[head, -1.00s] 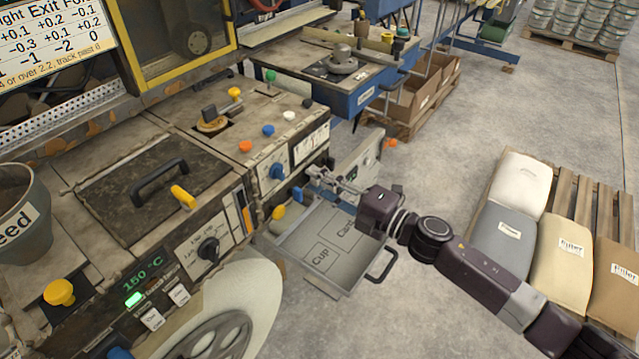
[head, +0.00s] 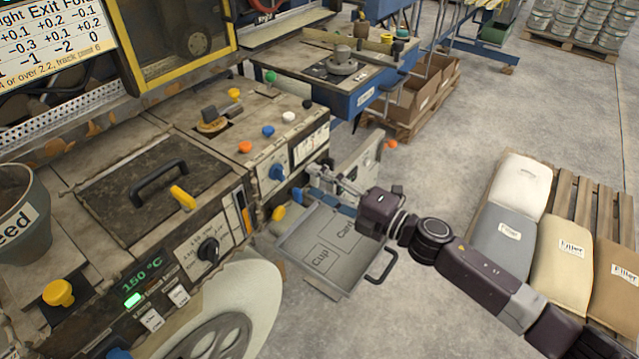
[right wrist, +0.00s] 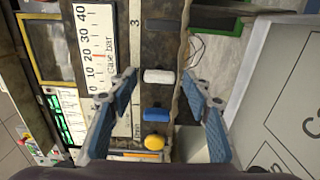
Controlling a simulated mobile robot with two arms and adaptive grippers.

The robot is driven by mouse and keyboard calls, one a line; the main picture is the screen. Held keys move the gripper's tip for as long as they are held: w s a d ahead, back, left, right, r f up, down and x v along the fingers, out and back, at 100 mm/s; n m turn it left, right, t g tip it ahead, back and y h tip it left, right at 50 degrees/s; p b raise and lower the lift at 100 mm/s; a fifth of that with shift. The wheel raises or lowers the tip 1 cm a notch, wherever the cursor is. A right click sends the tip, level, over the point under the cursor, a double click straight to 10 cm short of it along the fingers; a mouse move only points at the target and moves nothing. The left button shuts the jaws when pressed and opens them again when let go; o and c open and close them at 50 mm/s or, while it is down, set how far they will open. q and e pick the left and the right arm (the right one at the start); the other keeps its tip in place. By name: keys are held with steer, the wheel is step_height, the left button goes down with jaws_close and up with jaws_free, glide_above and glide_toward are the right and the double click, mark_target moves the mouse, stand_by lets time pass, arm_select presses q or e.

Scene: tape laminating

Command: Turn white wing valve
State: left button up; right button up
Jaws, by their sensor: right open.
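The white wing valve (right wrist: 159,76) shows in the right wrist view as a short white bar lying crosswise on the machine's side. My right gripper (right wrist: 160,84) is open, with one blue-padded finger on each side of the valve and a gap on both sides. A blue wing valve (right wrist: 157,114) and a yellow one (right wrist: 153,142) sit in line below it. In the head view my right gripper (head: 326,182) is at the machine's right end, close to the blue valve (head: 298,195) and yellow valve (head: 278,213). I cannot make out the white valve there. My left gripper is out of view.
A grey drawer-like tray (head: 347,283) with a black handle (head: 382,268) sticks out under my right gripper. A case bar scale (right wrist: 97,50) stands left of the valves in the wrist view. Filler bags (head: 562,247) lie on a pallet at right. Grey floor between is clear.

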steer(key=shift+s+d, duration=0.1)
steer(key=shift+d, duration=0.15)
steer(key=v, duration=1.1)
steer(key=shift+s+d, duration=0.15)
steer(key=shift+d, duration=0.05)
